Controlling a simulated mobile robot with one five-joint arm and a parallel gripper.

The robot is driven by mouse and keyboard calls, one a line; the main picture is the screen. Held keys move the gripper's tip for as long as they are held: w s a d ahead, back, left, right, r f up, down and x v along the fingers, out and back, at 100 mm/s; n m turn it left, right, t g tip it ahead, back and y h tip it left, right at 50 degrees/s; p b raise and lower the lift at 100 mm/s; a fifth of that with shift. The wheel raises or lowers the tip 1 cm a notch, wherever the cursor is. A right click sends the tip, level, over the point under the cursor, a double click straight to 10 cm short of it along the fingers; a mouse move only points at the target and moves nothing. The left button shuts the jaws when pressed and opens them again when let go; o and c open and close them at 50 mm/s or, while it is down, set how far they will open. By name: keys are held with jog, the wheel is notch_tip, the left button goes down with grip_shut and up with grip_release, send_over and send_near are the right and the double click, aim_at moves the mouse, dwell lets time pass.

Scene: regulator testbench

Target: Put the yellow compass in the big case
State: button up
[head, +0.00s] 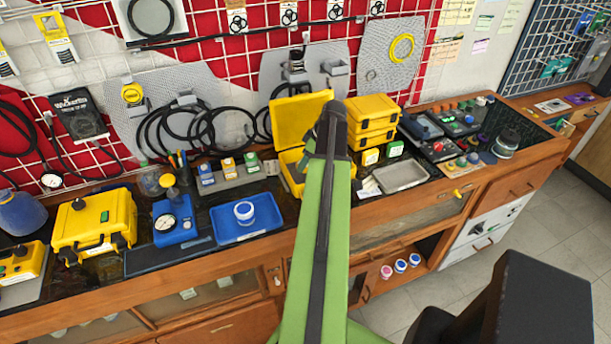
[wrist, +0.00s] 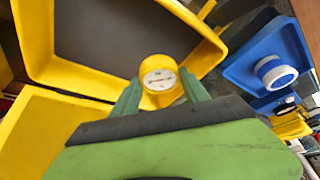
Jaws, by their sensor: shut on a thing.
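My gripper (wrist: 160,90) is shut on the yellow compass (wrist: 158,75), a round yellow body with a white dial facing the wrist camera. An open yellow case with a dark interior (wrist: 110,30) lies behind and left of the compass in the wrist view. The compass overlaps the edge of the case in that picture; its height over the case is unclear. In the head view the same open case (head: 292,118) stands at the back of the bench with its lid raised. My arm hides the compass, the gripper and part of the case there.
Stacked yellow cases (head: 372,125) stand right of the open case. A metal tray (head: 402,177) lies in front of them. A blue tray (head: 262,226) with a white-and-blue jar (head: 244,212) is to the left. A closed yellow case (head: 95,225) stands farther left.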

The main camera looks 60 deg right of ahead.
jog(key=shift+w+d+f, duration=0.3)
jog(key=shift+w+d, duration=0.05)
jog(key=shift+w, duration=0.1)
notch_tip(320, 180, down, 4)
jog(key=b, duration=0.4)
jog(key=shift+s+f, duration=0.1)
jog(key=shift+f, duration=0.1)
jog(key=o, duration=1.4)
jog(key=shift+r, duration=0.1)
jog(key=shift+r, duration=0.1)
jog(key=p+v, duration=1.1)
jog(key=v, duration=0.1)
